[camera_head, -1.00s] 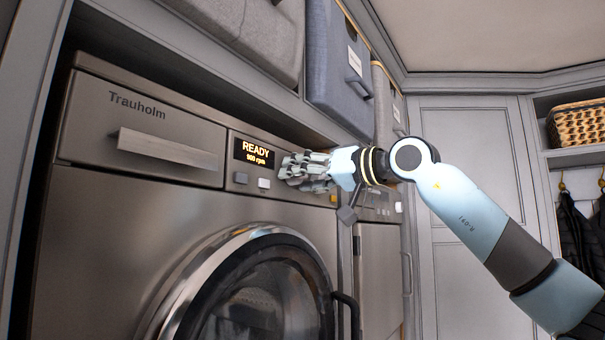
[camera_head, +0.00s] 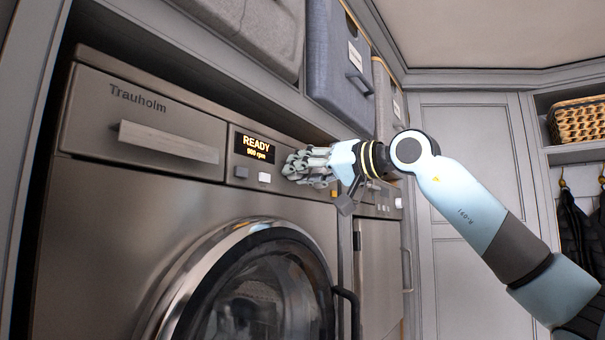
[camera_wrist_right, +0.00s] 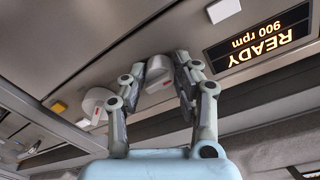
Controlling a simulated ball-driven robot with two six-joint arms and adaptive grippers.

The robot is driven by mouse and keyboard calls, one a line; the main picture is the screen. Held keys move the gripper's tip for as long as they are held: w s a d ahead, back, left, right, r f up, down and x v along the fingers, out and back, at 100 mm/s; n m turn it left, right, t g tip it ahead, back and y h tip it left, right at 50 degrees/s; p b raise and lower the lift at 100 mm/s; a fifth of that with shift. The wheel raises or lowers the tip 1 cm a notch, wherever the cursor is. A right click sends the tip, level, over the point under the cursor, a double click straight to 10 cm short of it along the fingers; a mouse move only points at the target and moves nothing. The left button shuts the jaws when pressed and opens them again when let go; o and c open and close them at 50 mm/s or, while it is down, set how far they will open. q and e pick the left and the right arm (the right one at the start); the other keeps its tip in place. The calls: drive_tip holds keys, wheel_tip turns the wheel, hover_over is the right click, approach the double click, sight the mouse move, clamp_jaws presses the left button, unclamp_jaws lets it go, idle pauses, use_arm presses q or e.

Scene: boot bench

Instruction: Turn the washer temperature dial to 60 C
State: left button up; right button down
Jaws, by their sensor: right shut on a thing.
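The washer (camera_head: 130,230) is a dark grey front-loader with a lit display (camera_head: 254,150) reading READY and 900 rpm. My right gripper (camera_head: 292,167) is at the control panel, just right of the display, and hides the dials there. In the right wrist view its fingers (camera_wrist_right: 158,88) are shut on a pale round dial (camera_wrist_right: 158,72), the one nearer the display. A second pale dial (camera_wrist_right: 94,102) sits beside it, free of the fingers. I cannot read which dial is for temperature, nor its setting. My left gripper is not in view.
A drawer handle (camera_head: 165,141) sticks out at the left. Fabric bins (camera_head: 338,75) stand on the shelf above. A second appliance (camera_head: 378,270) stands to the right.

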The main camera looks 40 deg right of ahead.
drive_tip(key=m+b, duration=0.1)
drive_tip(key=m, duration=0.5)
drive_tip(key=shift+m+b, duration=0.3)
drive_tip(key=shift+m, duration=0.1)
drive_tip(key=m, duration=0.3)
drive_tip(key=shift+m+g, duration=0.3)
drive_tip(key=shift+g, duration=0.1)
drive_tip(key=m+b, duration=0.1)
drive_tip(key=m, duration=0.5)
drive_tip(key=shift+m+y, duration=0.3)
drive_tip(key=shift+m, duration=0.1)
drive_tip(key=m, duration=0.3)
drive_tip(key=shift+m+b, duration=0.3)
drive_tip(key=m, duration=0.3)
drive_tip(key=shift+d, duration=0.1)
drive_tip(key=shift+m+y, duration=0.3)
drive_tip(key=shift+m, duration=1.5)
